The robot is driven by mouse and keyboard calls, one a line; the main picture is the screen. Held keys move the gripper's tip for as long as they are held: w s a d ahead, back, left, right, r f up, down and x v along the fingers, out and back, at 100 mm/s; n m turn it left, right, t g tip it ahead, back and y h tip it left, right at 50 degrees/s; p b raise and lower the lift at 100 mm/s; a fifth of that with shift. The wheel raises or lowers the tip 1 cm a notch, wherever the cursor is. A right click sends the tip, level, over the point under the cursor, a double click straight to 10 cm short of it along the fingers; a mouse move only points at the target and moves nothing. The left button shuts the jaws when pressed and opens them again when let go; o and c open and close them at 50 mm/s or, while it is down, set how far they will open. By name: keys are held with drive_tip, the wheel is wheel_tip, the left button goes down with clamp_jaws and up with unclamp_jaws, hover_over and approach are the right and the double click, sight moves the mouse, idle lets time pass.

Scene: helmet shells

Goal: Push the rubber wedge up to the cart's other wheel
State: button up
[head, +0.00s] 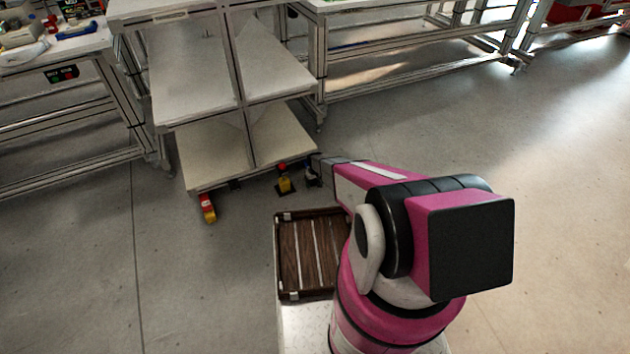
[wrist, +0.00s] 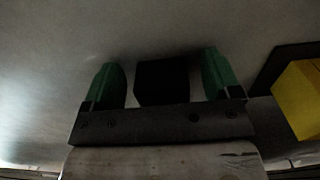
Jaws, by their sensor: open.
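In the wrist view my gripper (wrist: 162,80) has its green fingertips spread apart. A black block (wrist: 162,84), which looks like the rubber wedge, shows between them, with a narrow gap on each side. A yellow part (wrist: 300,98) against a dark plate stands just right of the fingers. In the head view my gripper (head: 313,172) is low near the floor, at the cart's right front corner. A yellow wheel (head: 284,183) with a red top is just left of it. The other front wheel (head: 208,208), red and yellow, is at the left corner. I cannot make out the wedge there.
The grey shelved cart (head: 195,160) stands above these wheels, its low shelf close over the floor. A dark slatted tray (head: 289,258) lies in front of my arm. Workbenches stand behind and left. The floor (head: 240,215) between the two front wheels is clear in front of the cart.

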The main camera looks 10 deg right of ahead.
drive_tip(key=c, duration=1.1)
drive_tip(key=shift+w, duration=0.1)
